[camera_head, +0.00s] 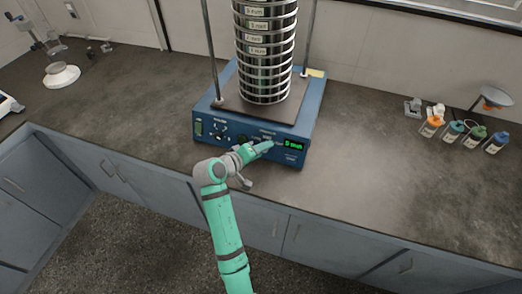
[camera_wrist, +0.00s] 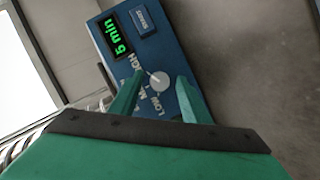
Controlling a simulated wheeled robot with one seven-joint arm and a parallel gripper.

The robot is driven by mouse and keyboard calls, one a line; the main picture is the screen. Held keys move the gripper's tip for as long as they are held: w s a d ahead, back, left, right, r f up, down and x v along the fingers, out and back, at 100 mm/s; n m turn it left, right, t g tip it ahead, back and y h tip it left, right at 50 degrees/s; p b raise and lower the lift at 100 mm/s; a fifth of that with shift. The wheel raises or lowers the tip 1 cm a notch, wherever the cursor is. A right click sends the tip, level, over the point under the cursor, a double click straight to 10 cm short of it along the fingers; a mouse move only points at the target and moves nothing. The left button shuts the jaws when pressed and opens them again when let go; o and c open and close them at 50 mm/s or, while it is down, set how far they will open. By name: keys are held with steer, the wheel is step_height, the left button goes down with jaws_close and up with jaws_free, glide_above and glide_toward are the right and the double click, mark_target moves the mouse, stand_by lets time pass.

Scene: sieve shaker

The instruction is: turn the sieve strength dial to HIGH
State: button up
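The sieve shaker (camera_head: 220,112) is a blue box on the counter, its control panel facing me. In the wrist view the strength dial (camera_wrist: 158,81) is a small round light-grey knob on the blue panel, with LOW, a partly hidden middle label and HIGH printed around it. My gripper (camera_wrist: 160,78) has its two green fingers apart, one on each side of the dial, with gaps visible. I cannot tell clearly where the dial points. In the head view my gripper (camera_head: 268,146) is at the panel's front and hides the dial.
A green display (camera_head: 293,144) reading 5 min sits right of my gripper. A tall sieve stack (camera_head: 264,50) stands on the shaker between two metal rods. Several small bottles (camera_head: 452,132) stand at the right. The counter (camera_head: 360,150) beside the shaker is clear.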

steer(key=shift+s, duration=0.1)
steer(key=v, duration=1)
steer(key=shift+s+a+r, duration=0.15)
steer(key=shift+a+r, duration=0.1)
